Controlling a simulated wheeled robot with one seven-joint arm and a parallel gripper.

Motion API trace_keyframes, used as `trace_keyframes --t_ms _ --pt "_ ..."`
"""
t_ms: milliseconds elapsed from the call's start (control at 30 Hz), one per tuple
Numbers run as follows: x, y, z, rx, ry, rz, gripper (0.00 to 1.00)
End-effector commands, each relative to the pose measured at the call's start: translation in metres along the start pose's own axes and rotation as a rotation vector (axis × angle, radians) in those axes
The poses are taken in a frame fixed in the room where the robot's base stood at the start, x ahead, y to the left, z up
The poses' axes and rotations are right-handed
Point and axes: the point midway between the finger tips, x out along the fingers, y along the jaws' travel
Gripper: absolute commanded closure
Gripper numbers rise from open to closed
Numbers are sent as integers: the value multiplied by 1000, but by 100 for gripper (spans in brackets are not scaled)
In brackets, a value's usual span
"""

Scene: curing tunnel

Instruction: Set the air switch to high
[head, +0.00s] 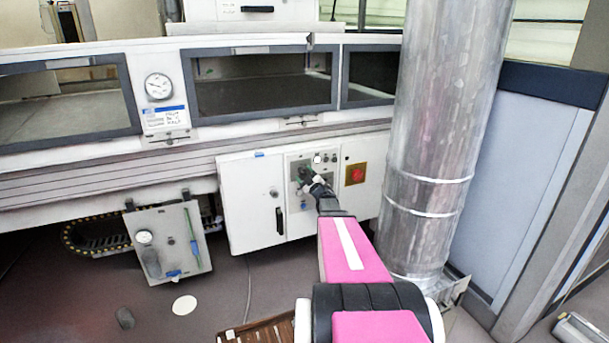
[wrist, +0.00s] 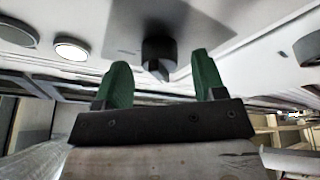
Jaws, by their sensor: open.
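The air switch shows in the wrist view as a dark round knob (wrist: 159,56) on the pale panel face. My gripper (wrist: 160,78) is open, with its two green fingers apart. The knob appears between and just beyond the fingertips; I cannot tell whether either finger touches it.
A red button on a yellow plate (head: 356,174) is right of my gripper. A large metal duct (head: 440,130) stands close to the right of my arm. A cabinet door handle (head: 279,220) is at left. Windows and a gauge (head: 158,86) are above.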

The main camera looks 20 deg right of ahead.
Motion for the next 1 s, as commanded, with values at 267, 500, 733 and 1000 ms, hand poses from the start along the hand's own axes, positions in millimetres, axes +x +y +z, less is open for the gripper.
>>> trace_keyframes --t_ms 267,500,733,1000 --pt "6 0 0 0 0 1 36" --pt "6 0 0 0 0 1 75" --pt "6 1 0 4 0 3 85" --pt "6 0 -1 74 -4 29 85"
